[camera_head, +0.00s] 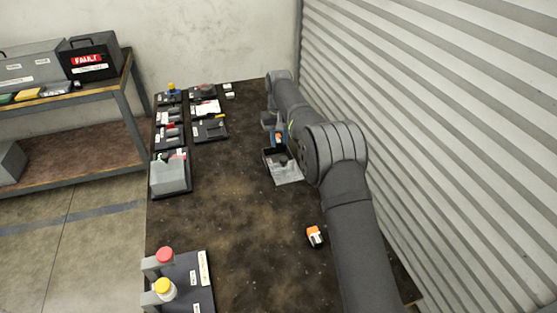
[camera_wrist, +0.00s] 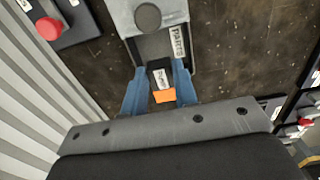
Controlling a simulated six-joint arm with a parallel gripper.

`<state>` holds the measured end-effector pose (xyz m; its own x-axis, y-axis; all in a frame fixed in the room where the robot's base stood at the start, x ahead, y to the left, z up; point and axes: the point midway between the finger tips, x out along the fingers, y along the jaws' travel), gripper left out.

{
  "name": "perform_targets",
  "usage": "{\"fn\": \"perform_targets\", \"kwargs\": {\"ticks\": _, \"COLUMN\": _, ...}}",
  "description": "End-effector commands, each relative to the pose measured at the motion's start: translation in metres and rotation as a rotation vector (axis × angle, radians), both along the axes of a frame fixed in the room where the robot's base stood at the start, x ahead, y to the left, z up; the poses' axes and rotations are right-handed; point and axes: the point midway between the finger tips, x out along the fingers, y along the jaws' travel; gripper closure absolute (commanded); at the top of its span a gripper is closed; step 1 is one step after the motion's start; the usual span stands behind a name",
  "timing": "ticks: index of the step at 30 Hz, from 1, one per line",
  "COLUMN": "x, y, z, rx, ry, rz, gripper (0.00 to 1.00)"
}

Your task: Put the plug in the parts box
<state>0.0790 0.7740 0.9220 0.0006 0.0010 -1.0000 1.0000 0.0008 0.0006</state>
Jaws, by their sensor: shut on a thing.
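My gripper (camera_wrist: 158,88) is shut, its two blue fingers on either side of a small black block with a white label and an orange end (camera_wrist: 163,95), which I take for the plug. It also shows as an orange spot in the head view (camera_head: 279,140). The parts box (camera_wrist: 178,40), a grey tray with a "PARTS" label, lies just beyond the fingertips in the wrist view. In the head view the box (camera_head: 289,176) stands beside my arm, with the gripper at its far edge. The held block overlaps the box's edge; I cannot tell its height above it.
An orange, black and white piece (camera_head: 314,236) lies alone on the dark table. Several trays of parts line the table's left side. A holder with red-capped (camera_head: 165,255) and yellow-capped (camera_head: 165,288) bottles stands at the near left. A corrugated wall (camera_head: 450,90) runs along the right.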

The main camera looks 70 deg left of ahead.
Motion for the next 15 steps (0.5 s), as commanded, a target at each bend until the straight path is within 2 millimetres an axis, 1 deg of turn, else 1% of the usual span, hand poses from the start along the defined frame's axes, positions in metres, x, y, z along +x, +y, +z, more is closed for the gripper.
{"fn": "perform_targets", "kwargs": {"ticks": 1, "x": 0.0, "y": -0.001, "z": -0.01, "rx": -0.004, "ry": 0.0, "rz": 0.0, "gripper": 0.99}}
{"fn": "perform_targets", "kwargs": {"ticks": 3, "x": 0.0, "y": -0.001, "z": -0.022, "rx": -0.004, "ry": 0.0, "rz": 0.0, "gripper": 0.99}}
{"fn": "perform_targets", "kwargs": {"ticks": 10, "x": 0.001, "y": -0.001, "z": -0.047, "rx": -0.002, "ry": 0.0, "rz": 0.0, "gripper": 0.99}}
{"fn": "perform_targets", "kwargs": {"ticks": 15, "x": 0.001, "y": -0.001, "z": -0.076, "rx": -0.002, "ry": 0.0, "rz": 0.0, "gripper": 0.99}}
